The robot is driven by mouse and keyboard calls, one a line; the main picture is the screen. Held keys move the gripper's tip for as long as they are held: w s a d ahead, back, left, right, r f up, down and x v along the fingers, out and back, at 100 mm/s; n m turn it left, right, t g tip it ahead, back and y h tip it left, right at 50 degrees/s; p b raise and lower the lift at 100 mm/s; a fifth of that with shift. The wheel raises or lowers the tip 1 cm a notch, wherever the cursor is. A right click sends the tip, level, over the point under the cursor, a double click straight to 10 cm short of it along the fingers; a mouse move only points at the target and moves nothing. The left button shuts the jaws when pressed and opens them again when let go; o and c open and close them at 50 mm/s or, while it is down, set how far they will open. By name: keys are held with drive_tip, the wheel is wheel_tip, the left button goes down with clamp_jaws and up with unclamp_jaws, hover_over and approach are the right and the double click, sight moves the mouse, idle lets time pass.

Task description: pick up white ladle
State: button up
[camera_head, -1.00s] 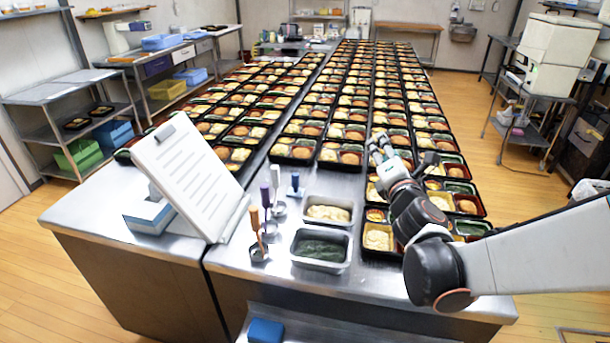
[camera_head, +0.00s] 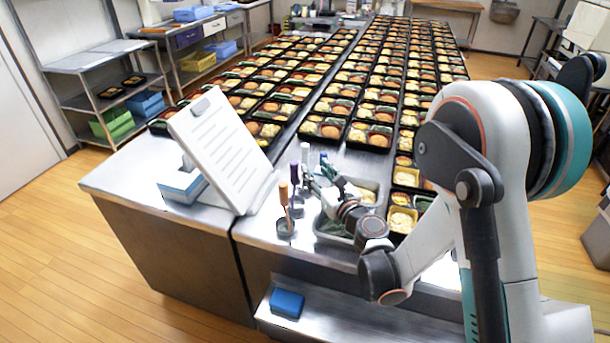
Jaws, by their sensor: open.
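The white-handled ladle (camera_head: 305,154) stands upright behind the purple-handled ladle (camera_head: 294,178); its lower part is hidden. An orange-handled ladle (camera_head: 284,196) stands in front of them, to the left. A blue-handled ladle (camera_head: 323,158) shows partly behind my gripper. My gripper (camera_head: 311,178) is open and low, just right of the purple ladle and in front of the white one. I cannot tell whether it touches either handle.
A metal tub of greens (camera_head: 330,230) lies beneath my wrist, with another metal tub (camera_head: 368,190) behind it. A tilted white board (camera_head: 222,150) stands left of the ladles. Rows of bento trays (camera_head: 372,136) fill the table behind. A blue block (camera_head: 287,303) lies on the lower shelf.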

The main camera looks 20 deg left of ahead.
sight(306, 159)
drive_tip(key=x, duration=0.3)
drive_tip(key=shift+f, duration=0.2)
drive_tip(key=shift+w+b+x, duration=0.2)
drive_tip(key=shift+b+x, duration=1.05)
drive_tip(key=shift+x, duration=1.9)
drive_tip(key=shift+d+f, duration=0.1)
drive_tip(key=shift+d, duration=0.1)
clamp_jaws()
